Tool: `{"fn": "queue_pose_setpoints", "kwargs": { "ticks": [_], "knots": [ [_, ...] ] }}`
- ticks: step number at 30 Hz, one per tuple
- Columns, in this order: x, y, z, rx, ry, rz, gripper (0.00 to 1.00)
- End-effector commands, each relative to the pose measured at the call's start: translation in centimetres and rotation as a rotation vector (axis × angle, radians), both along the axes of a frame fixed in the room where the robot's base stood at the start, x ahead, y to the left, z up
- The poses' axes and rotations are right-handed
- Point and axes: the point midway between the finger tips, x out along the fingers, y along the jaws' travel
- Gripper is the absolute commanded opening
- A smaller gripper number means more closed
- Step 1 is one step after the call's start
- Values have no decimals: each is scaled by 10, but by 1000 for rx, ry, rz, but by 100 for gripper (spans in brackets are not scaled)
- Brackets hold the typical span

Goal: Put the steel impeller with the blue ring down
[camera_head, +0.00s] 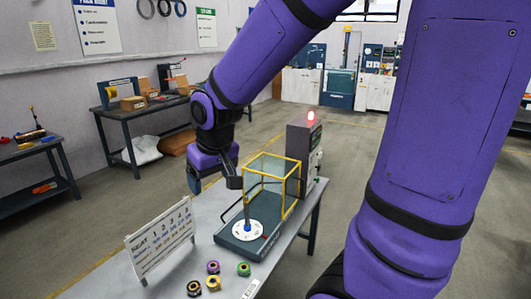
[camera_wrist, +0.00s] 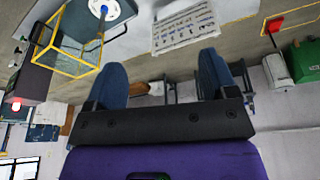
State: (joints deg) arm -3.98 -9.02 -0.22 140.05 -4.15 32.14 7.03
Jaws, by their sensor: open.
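My gripper (camera_wrist: 162,78) is open, with its two blue fingers spread wide and nothing between them in the wrist view. In the head view it is raised beside the yellow-framed guard, left of it. A small blue part (camera_head: 247,229) shows at the centre of a white disc (camera_head: 238,235) on the rig's dark base. It may be the blue-ringed impeller, but it is too small to tell. The disc also shows at the top of the wrist view (camera_wrist: 95,10). My gripper is apart from it.
Several ringed parts lie at the table's front, including a purple one (camera_head: 213,267) and a green one (camera_head: 243,268). A seat sign (camera_head: 160,243) stands left. The yellow-framed clear guard (camera_head: 272,168) and a grey cabinet with a red lamp (camera_head: 311,118) stand behind the disc.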

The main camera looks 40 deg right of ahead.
Motion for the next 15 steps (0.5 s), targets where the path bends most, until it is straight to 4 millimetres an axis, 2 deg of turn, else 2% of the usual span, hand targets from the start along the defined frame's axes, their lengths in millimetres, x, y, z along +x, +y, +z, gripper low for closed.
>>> {"fn": "queue_pose_setpoints", "kwargs": {
  "ticks": [1, 6, 15],
  "knots": [
    [-11, -3, 15, 2, -21, -2, 79],
    [-50, -9, 53, 8, -64, -5, 79],
    [-124, -15, 97, 17, -137, -1, 79]
  ]
}}
